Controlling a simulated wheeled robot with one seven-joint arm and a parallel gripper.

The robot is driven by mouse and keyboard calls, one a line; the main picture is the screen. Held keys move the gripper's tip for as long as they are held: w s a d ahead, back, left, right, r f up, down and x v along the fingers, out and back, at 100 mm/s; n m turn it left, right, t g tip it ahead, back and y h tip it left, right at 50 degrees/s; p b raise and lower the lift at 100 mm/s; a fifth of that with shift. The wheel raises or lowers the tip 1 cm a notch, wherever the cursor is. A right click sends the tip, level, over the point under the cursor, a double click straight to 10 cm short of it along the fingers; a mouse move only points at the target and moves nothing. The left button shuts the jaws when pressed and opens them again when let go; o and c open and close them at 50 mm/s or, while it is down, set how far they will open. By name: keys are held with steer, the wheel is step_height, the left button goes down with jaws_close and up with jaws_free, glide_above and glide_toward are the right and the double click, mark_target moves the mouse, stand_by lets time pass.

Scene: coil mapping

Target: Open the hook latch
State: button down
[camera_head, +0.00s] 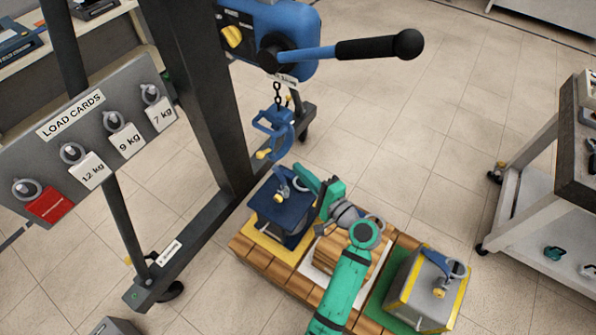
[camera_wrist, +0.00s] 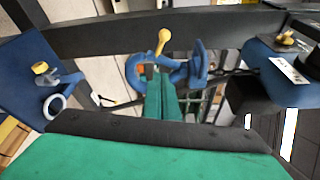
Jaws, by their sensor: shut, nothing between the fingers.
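The blue hook (camera_head: 273,133) hangs on a short chain below the blue hoist, with its yellow latch lever (camera_head: 264,153) at the lower left. In the wrist view the hook (camera_wrist: 197,66) is straight beyond the fingers, and the yellow lever (camera_wrist: 162,40) sticks out from it. My gripper (camera_head: 299,172) is below and to the right of the hook in the head view. Its green fingers (camera_wrist: 157,78) are shut and empty. Their tips overlap the hook's edge in the wrist view; I cannot tell whether they touch it.
A dark blue weight (camera_head: 281,212) with a lifting eye stands close below the gripper on a wooden pallet (camera_head: 267,264). A grey weight (camera_head: 424,287) stands at the pallet's right. The hoist's long black handle (camera_head: 380,46) and the dark frame post (camera_head: 205,95) flank the hook.

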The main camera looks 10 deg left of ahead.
mark_target(266, 151)
steer(key=shift+w+a+r, duration=0.1)
steer(key=shift+w+a, duration=0.35)
steer(key=shift+a, duration=1)
steer(key=shift+w+a+f, duration=0.1)
steer(key=shift+w+a, duration=0.3)
steer(key=shift+a, duration=1.1)
steer(key=shift+w+a+r, duration=0.1)
steer(key=shift+w+a, duration=0.35)
steer(key=shift+a, duration=1)
